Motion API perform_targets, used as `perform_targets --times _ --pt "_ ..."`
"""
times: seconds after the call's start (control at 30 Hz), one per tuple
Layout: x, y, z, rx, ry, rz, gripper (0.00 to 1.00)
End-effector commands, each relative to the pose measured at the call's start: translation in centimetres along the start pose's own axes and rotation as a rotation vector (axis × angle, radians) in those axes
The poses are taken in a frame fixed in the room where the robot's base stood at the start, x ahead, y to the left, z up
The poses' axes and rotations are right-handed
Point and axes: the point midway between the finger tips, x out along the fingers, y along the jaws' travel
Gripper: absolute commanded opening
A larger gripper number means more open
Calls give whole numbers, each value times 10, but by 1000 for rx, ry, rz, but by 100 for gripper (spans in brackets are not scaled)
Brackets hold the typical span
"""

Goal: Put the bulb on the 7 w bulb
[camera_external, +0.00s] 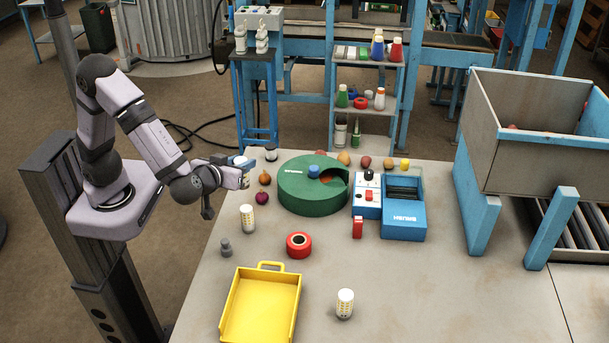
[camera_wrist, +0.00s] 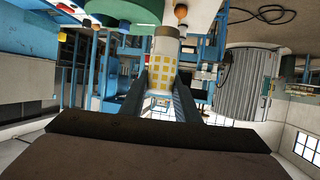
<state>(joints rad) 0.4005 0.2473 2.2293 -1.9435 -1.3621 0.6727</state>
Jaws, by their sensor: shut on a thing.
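My gripper (camera_external: 245,172) is at the far left of the table, raised above its edge. In the wrist view my gripper (camera_wrist: 161,92) is shut on a white bulb (camera_wrist: 163,64) with yellow squares and a grey-brown base, which lies between the two fingers. In the external view the held bulb is small and hard to make out. Two similar white-and-yellow bulbs stand upright on the table: one at left (camera_external: 247,218), nearer my gripper, and one at front right (camera_external: 345,303), beyond the yellow tray. I cannot read a wattage on either.
A yellow tray (camera_external: 232,308), a red ring (camera_external: 299,245) and a small grey piece (camera_external: 226,248) lie near the standing bulbs. A green round holder (camera_external: 291,198) and a blue box (camera_external: 403,232) stand behind. An onion (camera_external: 265,178) is close to my gripper. The right front is clear.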

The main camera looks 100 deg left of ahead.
Motion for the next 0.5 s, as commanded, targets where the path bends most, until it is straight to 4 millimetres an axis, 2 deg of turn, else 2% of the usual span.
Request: perform_targets --times 0.2,0.5 --pt "11 0 27 5 1 -1 2" --pt "15 0 36 2 1 1 2"
